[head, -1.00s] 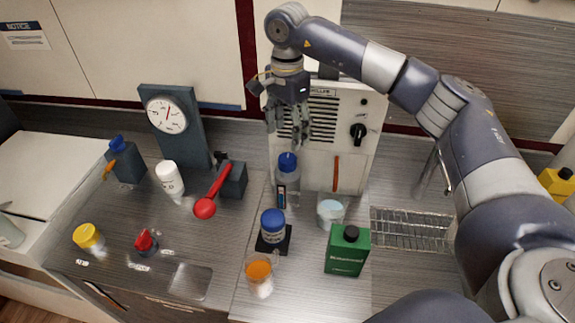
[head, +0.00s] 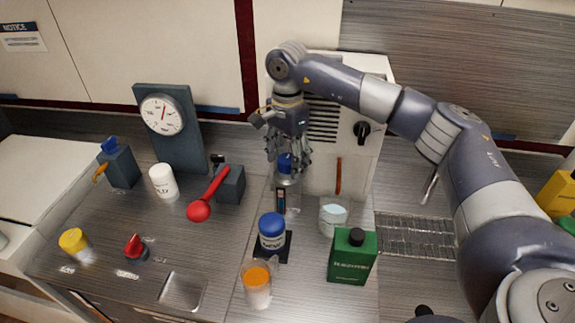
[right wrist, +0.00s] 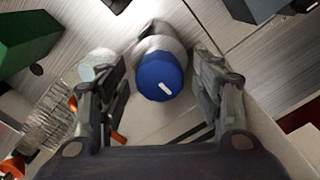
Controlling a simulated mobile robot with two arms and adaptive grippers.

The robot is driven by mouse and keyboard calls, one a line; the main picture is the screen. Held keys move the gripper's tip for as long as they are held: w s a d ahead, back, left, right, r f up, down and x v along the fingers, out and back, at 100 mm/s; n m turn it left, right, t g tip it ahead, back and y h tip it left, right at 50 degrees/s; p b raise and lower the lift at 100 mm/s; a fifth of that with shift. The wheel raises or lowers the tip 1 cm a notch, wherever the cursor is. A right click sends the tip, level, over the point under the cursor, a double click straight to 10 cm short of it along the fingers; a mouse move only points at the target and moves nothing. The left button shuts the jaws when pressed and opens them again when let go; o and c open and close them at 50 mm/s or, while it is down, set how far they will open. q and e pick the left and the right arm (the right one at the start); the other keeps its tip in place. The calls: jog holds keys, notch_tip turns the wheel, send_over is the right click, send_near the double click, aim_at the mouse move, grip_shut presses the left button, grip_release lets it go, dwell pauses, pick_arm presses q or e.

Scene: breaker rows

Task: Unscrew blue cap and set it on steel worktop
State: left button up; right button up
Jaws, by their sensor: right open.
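In the right wrist view the blue cap (right wrist: 160,76), with a white mark on top, sits between the two fingers (right wrist: 160,90), with a gap on each side. The bottle's body is partly hidden under the cap there. My left gripper is not in view.
The white unit (head: 345,165) stands behind the bottle.

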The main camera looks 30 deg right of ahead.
jog(key=shift+c, duration=0.2)
jog(key=c, duration=1)
jog(key=n, duration=0.8)
jog(key=shift+n+b, duration=0.35)
jog(key=shift+n, duration=0.05)
jog(key=n, duration=0.4)
jog(key=shift+n, duration=0.4)
jog(key=n, duration=0.3)
jog(key=shift+n, duration=0.3)
jog(key=o, duration=0.9)
